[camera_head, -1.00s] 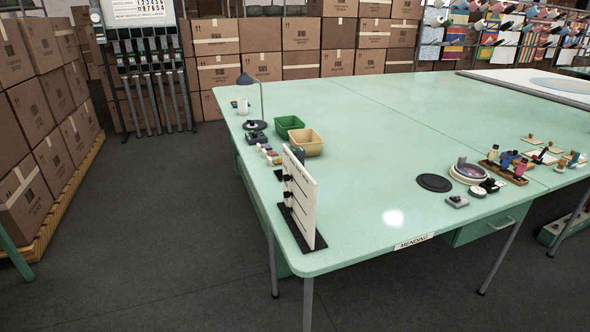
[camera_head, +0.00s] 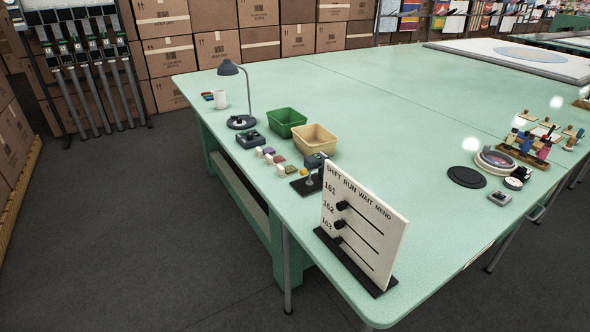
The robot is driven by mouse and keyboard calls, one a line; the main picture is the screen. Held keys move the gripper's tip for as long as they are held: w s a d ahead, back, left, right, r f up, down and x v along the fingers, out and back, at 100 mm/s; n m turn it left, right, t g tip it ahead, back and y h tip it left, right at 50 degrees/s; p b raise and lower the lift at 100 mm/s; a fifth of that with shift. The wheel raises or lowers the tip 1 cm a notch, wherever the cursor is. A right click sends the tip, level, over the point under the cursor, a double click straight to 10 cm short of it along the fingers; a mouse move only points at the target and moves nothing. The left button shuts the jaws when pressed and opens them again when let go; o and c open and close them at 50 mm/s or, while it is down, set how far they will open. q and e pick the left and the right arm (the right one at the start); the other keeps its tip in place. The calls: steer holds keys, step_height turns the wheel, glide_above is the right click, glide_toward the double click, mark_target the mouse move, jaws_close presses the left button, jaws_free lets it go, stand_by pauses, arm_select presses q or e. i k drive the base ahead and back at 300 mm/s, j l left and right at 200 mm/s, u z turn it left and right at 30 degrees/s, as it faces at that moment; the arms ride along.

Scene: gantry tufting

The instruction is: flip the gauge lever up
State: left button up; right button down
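No part is clearly recognizable as the gauge lever. A small dark-headed device on a stand (camera_head: 313,168) is on the mint-green table (camera_head: 400,130), partly hidden behind the white board; its lever, if any, is too small to make out. A dark box-like device (camera_head: 250,139) lies farther back near the left edge; its details are also too small to tell. Neither of my grippers is in view.
The white status board (camera_head: 362,235), with black knobs on rows 161 to 163, stands at the near corner. Green (camera_head: 285,122) and tan (camera_head: 315,141) bins, a lamp (camera_head: 230,69) and a mug (camera_head: 220,99) stand behind. The table's middle is clear; grey floor (camera_head: 150,230) is open at left.

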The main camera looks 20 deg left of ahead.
mark_target(304, 171)
steer(key=i+j, duration=0.1)
steer(key=j, duration=0.55)
steer(key=i+j, duration=0.15)
steer(key=j, duration=0.5)
steer(key=i+j+z, duration=0.1)
steer(key=j, duration=0.6)
steer(key=i+j, duration=0.1)
steer(key=j, duration=0.55)
